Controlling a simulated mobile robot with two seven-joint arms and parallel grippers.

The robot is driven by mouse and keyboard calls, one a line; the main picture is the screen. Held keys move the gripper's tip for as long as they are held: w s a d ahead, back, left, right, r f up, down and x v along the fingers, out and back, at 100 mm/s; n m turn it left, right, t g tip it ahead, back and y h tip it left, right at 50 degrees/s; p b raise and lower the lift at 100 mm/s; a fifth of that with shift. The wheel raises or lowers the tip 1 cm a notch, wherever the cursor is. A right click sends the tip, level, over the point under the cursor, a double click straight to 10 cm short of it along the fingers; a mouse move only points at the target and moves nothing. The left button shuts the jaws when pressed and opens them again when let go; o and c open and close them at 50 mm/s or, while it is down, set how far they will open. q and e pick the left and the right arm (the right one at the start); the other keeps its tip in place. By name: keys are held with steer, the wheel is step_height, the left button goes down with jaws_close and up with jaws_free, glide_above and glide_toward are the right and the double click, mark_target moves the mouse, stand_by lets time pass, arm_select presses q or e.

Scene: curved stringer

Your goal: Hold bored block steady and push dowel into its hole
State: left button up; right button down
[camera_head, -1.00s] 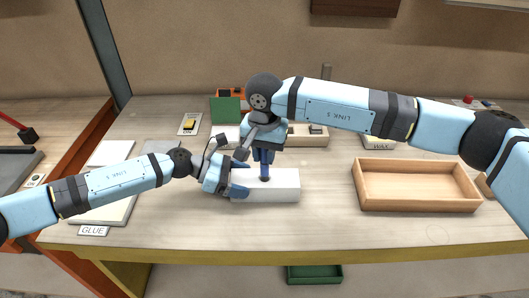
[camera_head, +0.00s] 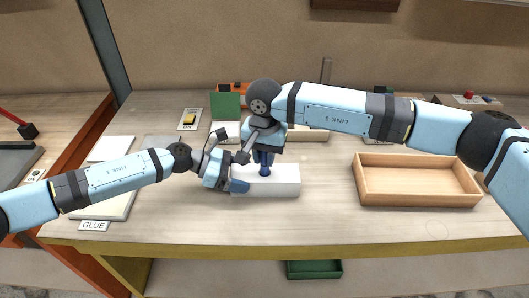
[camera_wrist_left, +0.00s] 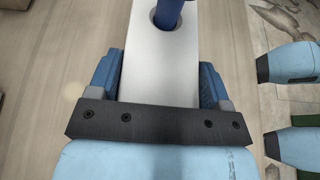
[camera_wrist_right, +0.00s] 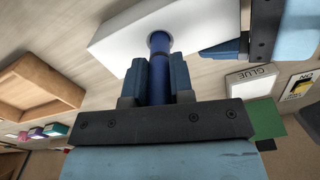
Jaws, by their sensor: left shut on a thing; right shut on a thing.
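The white bored block (camera_head: 282,181) lies on the bench in the head view, and its top face shows in the left wrist view (camera_wrist_left: 160,70). My left gripper (camera_head: 238,183) is shut across the block's left end, its blue fingers on both sides in the left wrist view (camera_wrist_left: 160,85). The dark blue dowel (camera_wrist_right: 160,70) stands upright with its lower end in the block's round hole, which shows a dark rim around it. My right gripper (camera_head: 264,160) is above the block, shut on the dowel. How deep the dowel sits is hidden.
An empty wooden tray (camera_head: 415,196) stands to the right of the block. A yellow switch (camera_head: 189,120), green panel (camera_head: 224,106) and wooden holder (camera_head: 308,135) are behind. The bench in front of the block is clear.

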mark_target(264, 176)
steer(key=shift+f, duration=1.6)
steer(key=c, duration=0.9)
jaws_free()
step_height(264, 176, up, 12)
steer(key=shift+r, duration=0.1)
arm_select(q)
steer(key=o, duration=1.2)
steer(key=shift+c, duration=0.2)
